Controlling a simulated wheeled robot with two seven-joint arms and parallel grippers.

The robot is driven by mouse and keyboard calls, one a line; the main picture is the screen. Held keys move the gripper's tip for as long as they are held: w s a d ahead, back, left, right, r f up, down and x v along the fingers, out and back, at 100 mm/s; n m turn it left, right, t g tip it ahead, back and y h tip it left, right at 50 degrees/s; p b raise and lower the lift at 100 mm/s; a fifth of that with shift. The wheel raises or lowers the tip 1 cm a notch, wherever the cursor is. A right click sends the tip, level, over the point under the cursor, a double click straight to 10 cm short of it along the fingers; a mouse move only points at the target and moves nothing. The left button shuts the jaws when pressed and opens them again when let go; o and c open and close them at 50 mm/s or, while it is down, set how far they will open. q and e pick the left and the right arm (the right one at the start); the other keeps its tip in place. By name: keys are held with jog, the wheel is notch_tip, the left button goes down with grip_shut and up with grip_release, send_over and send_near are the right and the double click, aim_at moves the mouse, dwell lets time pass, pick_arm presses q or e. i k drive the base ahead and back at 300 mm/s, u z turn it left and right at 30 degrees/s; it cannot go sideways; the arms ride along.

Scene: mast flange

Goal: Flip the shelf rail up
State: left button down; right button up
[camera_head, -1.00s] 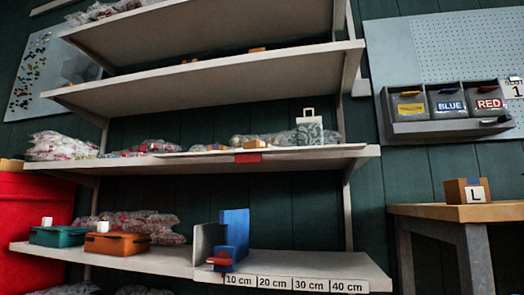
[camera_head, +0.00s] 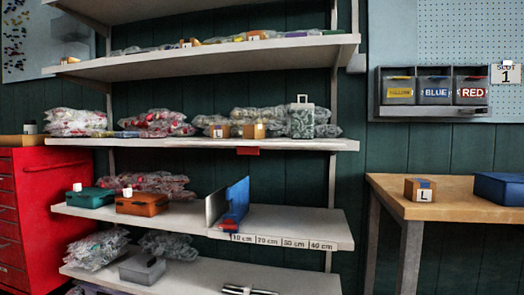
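The shelving unit's middle shelf (camera_head: 120,142) has a pale front edge. A small red tab (camera_head: 248,151) sits at that edge, right of centre, and hangs slightly below it. A separate rail is hard to tell apart from the pale shelf edge, and I see none standing up there. Neither of my grippers is in view.
Bagged goods, cartons and a patterned bag (camera_head: 302,119) stand on the middle shelf. Below are a green bin (camera_head: 90,198), an orange bin (camera_head: 142,204) and a blue upright piece (camera_head: 235,203). A red cabinet (camera_head: 45,215) stands left, a wooden table (camera_head: 455,203) right.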

aim_at(243, 147)
jog(key=k, duration=0.65)
jog(key=u, duration=0.1)
jog(key=i, duration=1.15)
jog(key=z, duration=0.9)
jog(key=i, duration=0.45)
jog(key=z, duration=0.35)
